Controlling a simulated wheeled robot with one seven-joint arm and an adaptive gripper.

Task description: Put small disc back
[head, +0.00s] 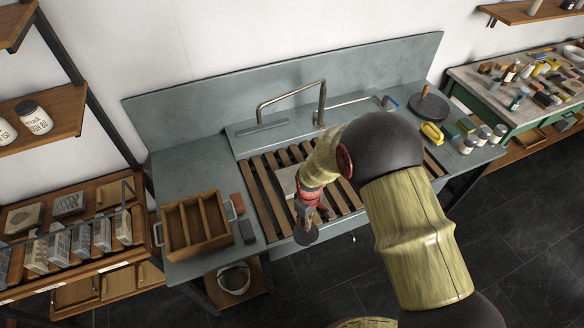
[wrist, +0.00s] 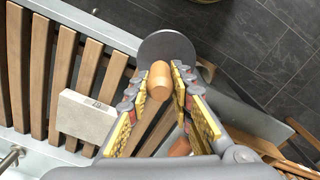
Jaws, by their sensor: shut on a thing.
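The small disc (wrist: 167,46) is dark grey and round with a wooden handle (wrist: 160,82). My gripper (wrist: 159,76) is shut on that handle, with the yellow-padded fingers on either side of it. In the head view, the disc (head: 306,236) hangs below my gripper (head: 309,206) at the front edge of the sink unit. I cannot tell if it touches the edge. A larger dark disc (head: 430,107) with an upright handle lies on the right part of the counter.
A pale stone block (head: 285,180) lies on the wooden slats (head: 264,202), left of my gripper. A wooden divided box (head: 195,224) sits on the left counter. A yellow object (head: 432,133) and several small jars stand on the right. A faucet (head: 321,105) rises behind.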

